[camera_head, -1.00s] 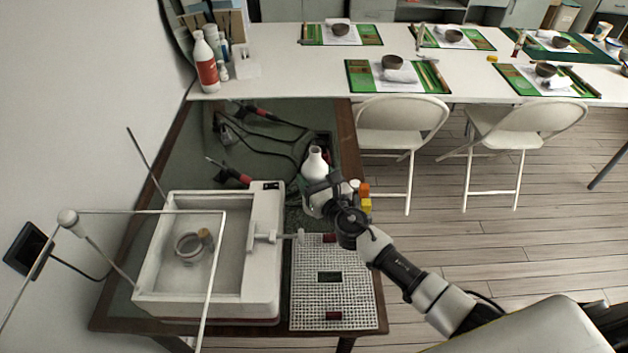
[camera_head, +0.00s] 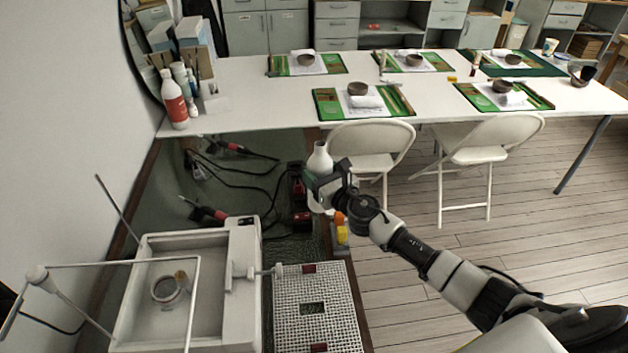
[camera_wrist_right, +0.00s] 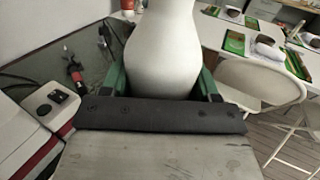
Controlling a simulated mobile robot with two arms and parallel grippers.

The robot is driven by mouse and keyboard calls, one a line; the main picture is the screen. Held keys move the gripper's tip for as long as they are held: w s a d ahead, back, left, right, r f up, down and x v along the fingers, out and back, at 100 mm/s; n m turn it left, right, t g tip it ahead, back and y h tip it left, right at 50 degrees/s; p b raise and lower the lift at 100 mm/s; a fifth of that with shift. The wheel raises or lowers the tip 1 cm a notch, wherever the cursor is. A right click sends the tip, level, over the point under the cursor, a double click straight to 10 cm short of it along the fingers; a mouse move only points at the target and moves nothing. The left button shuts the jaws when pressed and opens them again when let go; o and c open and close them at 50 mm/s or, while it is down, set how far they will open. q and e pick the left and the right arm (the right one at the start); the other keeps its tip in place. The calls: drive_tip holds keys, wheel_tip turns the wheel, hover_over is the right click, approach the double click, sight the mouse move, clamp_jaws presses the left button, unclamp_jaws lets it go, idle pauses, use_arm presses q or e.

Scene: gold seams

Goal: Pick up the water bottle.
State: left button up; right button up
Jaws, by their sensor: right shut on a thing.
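The water bottle (camera_head: 320,161) is white with a narrow neck. It stands upright near the right edge of the dark bench (camera_head: 150,205). My right gripper (camera_head: 318,184) is shut around its body. In the right wrist view the bottle (camera_wrist_right: 164,45) fills the space between the green fingers, and its top is cut off. The gripper and wrist hide part of its lower body in the head view. It appears raised off the bench, but its underside is not clear. My left gripper is not in view.
A white basin unit (camera_head: 240,300) and a white grid board (camera_head: 312,325) are on the near bench. Soldering irons (camera_head: 205,212) with cables lie behind. Small orange and yellow bottles (camera_head: 341,228) stand close below my gripper. A white table (camera_head: 250,108) and folding chairs (camera_head: 372,135) are beyond.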

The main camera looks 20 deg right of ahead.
drive_tip(key=shift+w+d+r, duration=0.15)
drive_tip(key=shift+d+r, duration=0.15)
drive_tip(key=shift+d, duration=0.15)
idle(1.2)
